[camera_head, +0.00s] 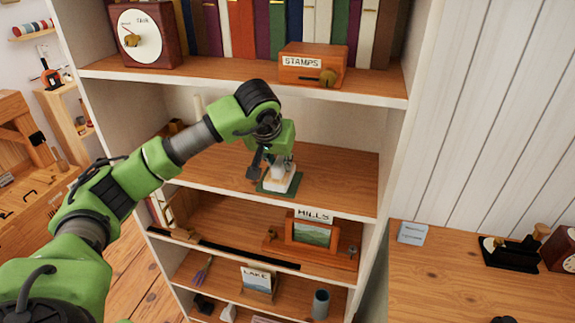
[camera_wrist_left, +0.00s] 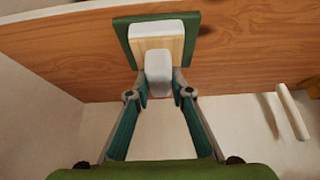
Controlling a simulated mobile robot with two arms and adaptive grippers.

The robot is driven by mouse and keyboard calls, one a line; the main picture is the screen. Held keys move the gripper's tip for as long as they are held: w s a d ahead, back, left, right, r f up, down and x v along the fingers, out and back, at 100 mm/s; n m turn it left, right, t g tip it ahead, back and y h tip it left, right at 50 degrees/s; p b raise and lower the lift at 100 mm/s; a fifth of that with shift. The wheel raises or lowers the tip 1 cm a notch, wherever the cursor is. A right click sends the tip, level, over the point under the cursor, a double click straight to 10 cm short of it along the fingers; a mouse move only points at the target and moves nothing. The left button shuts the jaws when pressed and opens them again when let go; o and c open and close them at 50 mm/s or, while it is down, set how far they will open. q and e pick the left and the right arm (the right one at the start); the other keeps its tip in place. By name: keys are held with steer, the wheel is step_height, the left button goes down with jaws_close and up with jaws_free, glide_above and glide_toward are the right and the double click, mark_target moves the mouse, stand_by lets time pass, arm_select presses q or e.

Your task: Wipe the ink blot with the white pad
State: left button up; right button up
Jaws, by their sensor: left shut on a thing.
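My left gripper (camera_head: 279,165) reaches into the bookcase's middle shelf from above. It is shut on the white pad (camera_head: 284,184), which has a pale wooden body. In the left wrist view, my gripper's fingers (camera_wrist_left: 158,85) close on the pad's white grip, and the pad's wood and white body (camera_wrist_left: 163,45) lies beyond them. The pad is at a dark green mat (camera_head: 267,190), whose border also shows around it in the left wrist view (camera_wrist_left: 122,32). I cannot tell if pad and mat touch. I see no ink blot. My right gripper is not in view.
The middle shelf (camera_head: 340,185) is bare right of the mat. The shelf above holds books, a stamps box (camera_head: 312,65) and a dial box (camera_head: 147,35). Below stand a hills picture (camera_head: 312,232) and a lake card (camera_head: 258,280). A wooden desk (camera_head: 470,280) is at right.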

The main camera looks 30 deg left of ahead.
arm_select(q)
steer(key=shift+s+a, duration=0.25)
steer(key=shift+a, duration=0.7)
steer(key=shift+s+a, duration=0.2)
steer(key=shift+a, duration=0.75)
steer(key=shift+w+d+r, duration=0.1)
